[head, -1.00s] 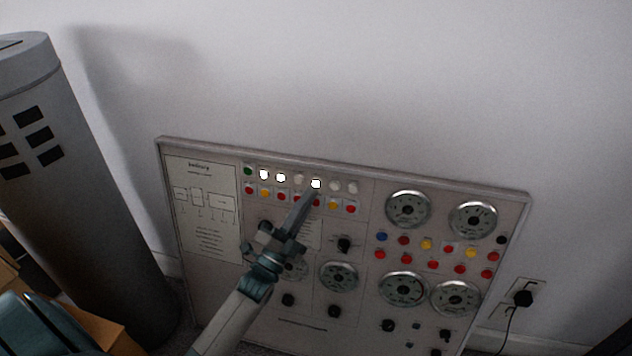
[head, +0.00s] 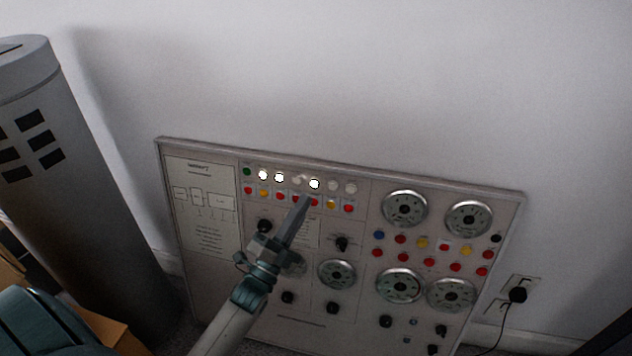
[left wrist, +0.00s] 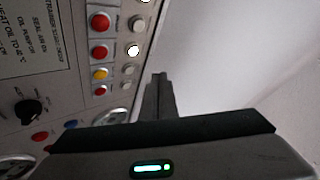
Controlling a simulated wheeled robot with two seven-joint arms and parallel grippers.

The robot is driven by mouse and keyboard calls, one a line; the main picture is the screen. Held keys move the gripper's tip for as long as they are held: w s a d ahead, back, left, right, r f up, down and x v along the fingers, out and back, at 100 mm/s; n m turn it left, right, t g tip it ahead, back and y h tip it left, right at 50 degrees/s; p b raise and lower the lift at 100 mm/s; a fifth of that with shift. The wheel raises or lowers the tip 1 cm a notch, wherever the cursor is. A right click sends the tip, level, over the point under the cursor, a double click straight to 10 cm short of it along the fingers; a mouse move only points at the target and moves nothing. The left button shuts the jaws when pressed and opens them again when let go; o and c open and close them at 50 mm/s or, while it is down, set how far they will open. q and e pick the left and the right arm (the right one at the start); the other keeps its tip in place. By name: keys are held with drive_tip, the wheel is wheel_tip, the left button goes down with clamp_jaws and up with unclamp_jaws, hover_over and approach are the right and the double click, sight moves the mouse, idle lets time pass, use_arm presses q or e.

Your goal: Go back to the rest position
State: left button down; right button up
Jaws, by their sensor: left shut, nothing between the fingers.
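My left gripper (head: 301,207) is shut and empty. In the head view its tip is in front of the control panel (head: 215,280), just below the row of white round lamps or buttons. Three of these are brightly lit, one of them the lit button (head: 314,184) just above the fingertips. In the left wrist view the shut fingers (left wrist: 159,85) point along the panel face, beside the column of white and coloured buttons, with one white button (left wrist: 134,50) lit. I cannot tell whether the fingertips touch the panel. My right gripper is not in view.
The panel leans by a white wall, with dials (head: 405,208), knobs and coloured buttons. A grey cylinder (head: 75,200) with dark slots stands at the left. A wall socket (head: 518,294) with a black plug and cable is at the right.

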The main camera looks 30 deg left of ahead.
use_arm(q)
drive_tip(key=s+d+f+n+g+y+p, duration=0.1)
drive_tip(key=s+d+f+n+g+p, duration=0.15)
drive_tip(key=f, duration=0.65)
drive_tip(key=s+d+f+n+g+p, duration=0.1)
drive_tip(key=f+n+g, duration=0.25)
drive_tip(key=f, duration=0.45)
drive_tip(key=s+d+f+n+g+y+p, duration=0.1)
drive_tip(key=s+d+f+n+g+p, duration=0.15)
drive_tip(key=f, duration=0.65)
drive_tip(key=s+d+f+n+g+p, duration=0.1)
drive_tip(key=s+d+f+n+g, duration=0.1)
drive_tip(key=s+f+g, duration=0.3)
drive_tip(key=s+d+f+n+g+p, duration=0.2)
drive_tip(key=s+d+f+n+g, duration=0.1)
drive_tip(key=s+f, duration=1.1)
drive_tip(key=s+d+g, duration=0.1)
drive_tip(key=s+g, duration=0.1)
drive_tip(key=s, duration=0.3)
drive_tip(key=shift+d+f+h, duration=0.15)
drive_tip(key=shift+d+h, duration=0.05)
drive_tip(key=shift+h, duration=0.1)
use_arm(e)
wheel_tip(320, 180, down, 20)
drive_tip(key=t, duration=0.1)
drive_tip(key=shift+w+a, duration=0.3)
use_arm(q)
drive_tip(key=shift+w, duration=0.15)
